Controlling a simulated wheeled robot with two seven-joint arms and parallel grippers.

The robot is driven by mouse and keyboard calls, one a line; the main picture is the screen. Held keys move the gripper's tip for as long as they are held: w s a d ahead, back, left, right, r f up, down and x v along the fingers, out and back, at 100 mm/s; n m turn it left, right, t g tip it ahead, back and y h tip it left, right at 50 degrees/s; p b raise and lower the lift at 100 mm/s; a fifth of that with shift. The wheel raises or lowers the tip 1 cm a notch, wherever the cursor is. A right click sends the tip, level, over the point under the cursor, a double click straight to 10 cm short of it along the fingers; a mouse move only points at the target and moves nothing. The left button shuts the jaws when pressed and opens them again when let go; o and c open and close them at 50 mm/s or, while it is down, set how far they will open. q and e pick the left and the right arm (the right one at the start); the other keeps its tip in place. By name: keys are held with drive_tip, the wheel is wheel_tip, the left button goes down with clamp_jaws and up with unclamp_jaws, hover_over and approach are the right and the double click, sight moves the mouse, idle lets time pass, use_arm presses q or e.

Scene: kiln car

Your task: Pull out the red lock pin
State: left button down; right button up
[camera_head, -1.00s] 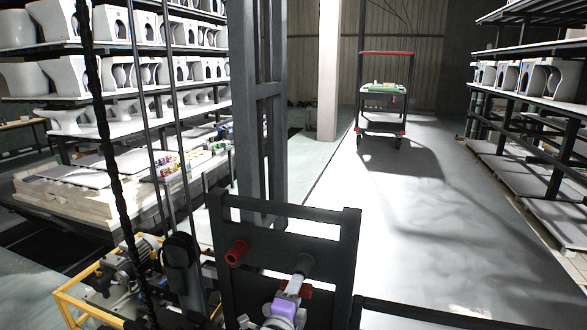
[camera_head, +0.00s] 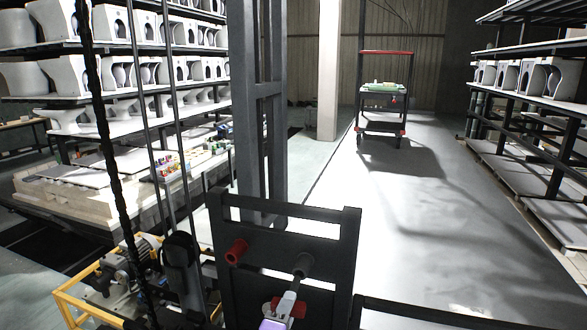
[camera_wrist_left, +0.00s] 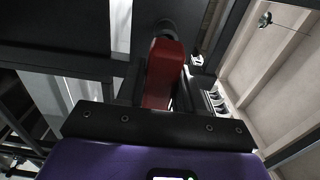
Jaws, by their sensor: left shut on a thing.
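The red lock pin (camera_head: 299,308) shows as red ends on both sides of my left gripper (camera_head: 288,303), low in the head view, in front of a dark upright plate. My left gripper is shut on it; its fingertips cover the pin's middle. Just above, a dark round piece (camera_head: 304,264) stands out from the plate. In the left wrist view the pin is a red block (camera_wrist_left: 163,75) with a black round piece beyond it. I cannot tell how much of the pin is still in its hole. My right gripper is not in view.
Another red cylinder (camera_head: 237,251) sticks out of the dark plate (camera_head: 258,232) on the left. A dark post (camera_head: 262,110) rises behind. Shelves of white ware (camera_head: 150,70) stand at left, a cart (camera_head: 385,90) far back. The floor at right is mostly clear.

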use_arm(q)
drive_tip(key=shift+s+a+r, duration=0.15)
drive_tip(key=shift+s, duration=0.2)
drive_tip(key=p+v, duration=0.1)
drive_tip(key=v, duration=0.5)
idle(0.4)
